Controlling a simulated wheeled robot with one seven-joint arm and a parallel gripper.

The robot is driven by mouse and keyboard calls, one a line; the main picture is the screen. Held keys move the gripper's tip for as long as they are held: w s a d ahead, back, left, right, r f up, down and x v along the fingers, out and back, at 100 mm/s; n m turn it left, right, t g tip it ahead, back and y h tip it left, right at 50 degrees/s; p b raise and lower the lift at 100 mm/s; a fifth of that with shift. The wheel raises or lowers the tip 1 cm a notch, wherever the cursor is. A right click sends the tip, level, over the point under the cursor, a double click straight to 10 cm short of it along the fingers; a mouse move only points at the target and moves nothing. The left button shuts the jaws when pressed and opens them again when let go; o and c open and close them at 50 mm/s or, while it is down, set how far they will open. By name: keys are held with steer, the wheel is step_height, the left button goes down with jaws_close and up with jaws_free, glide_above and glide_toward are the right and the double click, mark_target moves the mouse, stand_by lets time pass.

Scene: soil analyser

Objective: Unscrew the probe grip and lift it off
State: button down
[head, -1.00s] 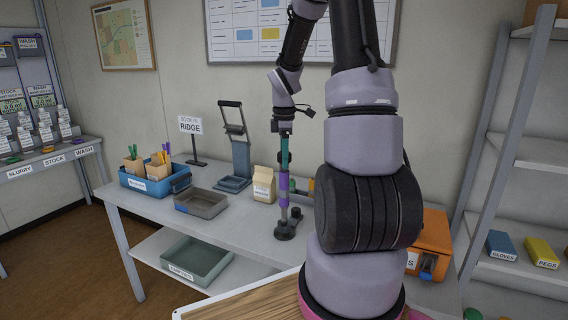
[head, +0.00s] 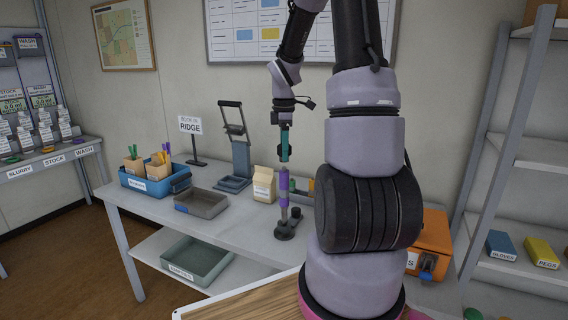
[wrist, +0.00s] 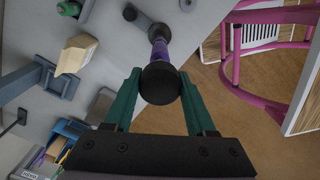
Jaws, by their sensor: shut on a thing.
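The probe (head: 283,198) stands upright on the bench, a purple shaft rising from a dark base (head: 285,232). My gripper (head: 285,155) is above it, pointing down, with teal fingers on either side of its dark upper end. In the wrist view my gripper (wrist: 160,80) is shut on the round black probe grip (wrist: 160,84), with one finger at each side. Purple (wrist: 160,50) shows just beyond the grip, then a dark collar. I cannot tell whether the grip is apart from the part below it.
On the bench are a grey tray (head: 203,213), a blue caddy (head: 140,188), a paper bag (head: 264,196), a grey lever stand (head: 241,160) and the RIDGE sign (head: 190,125). An orange box (head: 434,232) stands at the right. The bench left of the probe's base is clear.

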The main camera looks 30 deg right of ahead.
steer(key=shift+r, duration=1.2)
